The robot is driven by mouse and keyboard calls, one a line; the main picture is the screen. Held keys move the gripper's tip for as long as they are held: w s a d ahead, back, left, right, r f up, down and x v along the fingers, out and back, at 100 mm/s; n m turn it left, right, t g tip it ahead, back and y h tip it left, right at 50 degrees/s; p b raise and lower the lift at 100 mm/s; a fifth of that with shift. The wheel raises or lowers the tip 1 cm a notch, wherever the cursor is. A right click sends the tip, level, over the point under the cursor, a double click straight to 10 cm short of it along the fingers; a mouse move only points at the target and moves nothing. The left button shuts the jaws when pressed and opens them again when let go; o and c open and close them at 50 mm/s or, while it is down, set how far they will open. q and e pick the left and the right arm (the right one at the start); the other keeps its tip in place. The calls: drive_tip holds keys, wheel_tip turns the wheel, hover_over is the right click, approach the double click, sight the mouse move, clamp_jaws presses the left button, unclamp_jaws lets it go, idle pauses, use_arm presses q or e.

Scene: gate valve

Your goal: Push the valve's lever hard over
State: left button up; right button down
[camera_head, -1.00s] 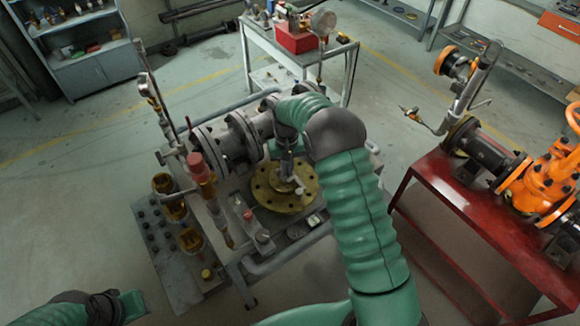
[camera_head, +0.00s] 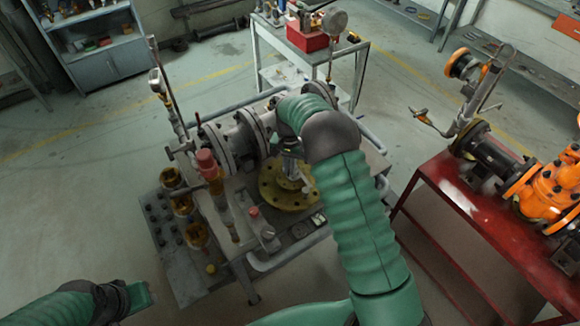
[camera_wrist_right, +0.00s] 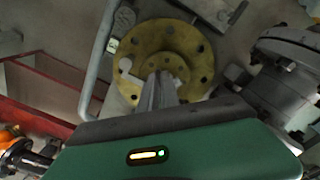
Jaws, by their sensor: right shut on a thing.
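The valve's round yellow flange (camera_head: 283,192) lies flat on the grey bench, and it also shows in the right wrist view (camera_wrist_right: 195,45). A small pale lever (camera_wrist_right: 127,72) shows over the flange, beside my fingers; its end also shows in the head view (camera_head: 307,185). My right gripper (camera_head: 292,172) reaches down over the middle of the flange. Its fingers (camera_wrist_right: 158,88) are together on the lever and hide most of it. My left gripper (camera_head: 140,297) is at the bottom left, away from the bench, and its fingers cannot be made out.
Grey flanged pipework (camera_head: 235,140) runs behind the yellow flange. A red-topped fitting (camera_head: 207,165) stands to its left. A red table (camera_head: 465,215) with an orange valve (camera_head: 545,190) is at the right. A cart with a red box (camera_head: 307,38) stands behind.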

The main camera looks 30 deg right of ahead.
drive_tip(key=shift+s+a+f, duration=0.1)
drive_tip(key=c, duration=1.6)
unclamp_jaws()
drive_tip(key=r+b, duration=0.1)
drive_tip(key=r, duration=1.6)
drive_tip(key=shift+w+b, duration=0.2)
drive_tip(key=shift+b, duration=0.2)
drive_tip(key=shift+f, duration=0.1)
drive_tip(key=s+a+f+n+t, duration=0.1)
drive_tip(key=s+a+f+n, duration=0.2)
drive_tip(key=s, duration=0.5)
drive_tip(key=s+a+f+n, duration=0.2)
drive_tip(key=s+a+f, duration=0.1)
drive_tip(key=s, duration=0.4)
drive_tip(key=s+a+f+n+t, duration=0.1)
drive_tip(key=s+a+f+n, duration=0.2)
drive_tip(key=s, duration=0.5)
drive_tip(key=shift+s+a+f+n+t, duration=0.3)
drive_tip(key=shift+s+a+f, duration=0.05)
drive_tip(key=shift+a+f, duration=0.1)
